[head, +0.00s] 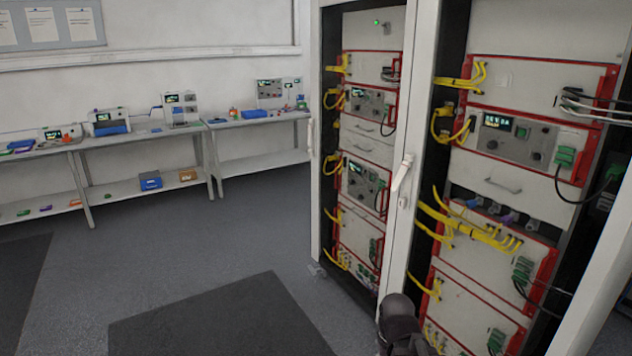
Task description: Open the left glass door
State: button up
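The tall white cabinet has two bays side by side in the head view. The left glass door's white frame (401,130) runs down the front between the bays. A white lever handle (403,173) sits on this upright, slightly tilted. The glass is clear and hard to make out, and the left bay's units show through it. The door looks shut, though its edges are hard to judge. A dark rounded part of my arm shows at the bottom, below the handle and apart from it. My gripper's fingers are not in view.
The right bay (515,140) holds rack units with yellow and black cables. Another pale handle (310,138) is on the cabinet's left edge. Benches (140,137) with instruments stand along the back wall. The grey floor (190,260) left of the cabinet is clear, with dark mats.

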aim_at(317, 6)
jog(key=u, duration=0.15)
jog(key=i, duration=3.7)
jog(key=u, duration=0.15)
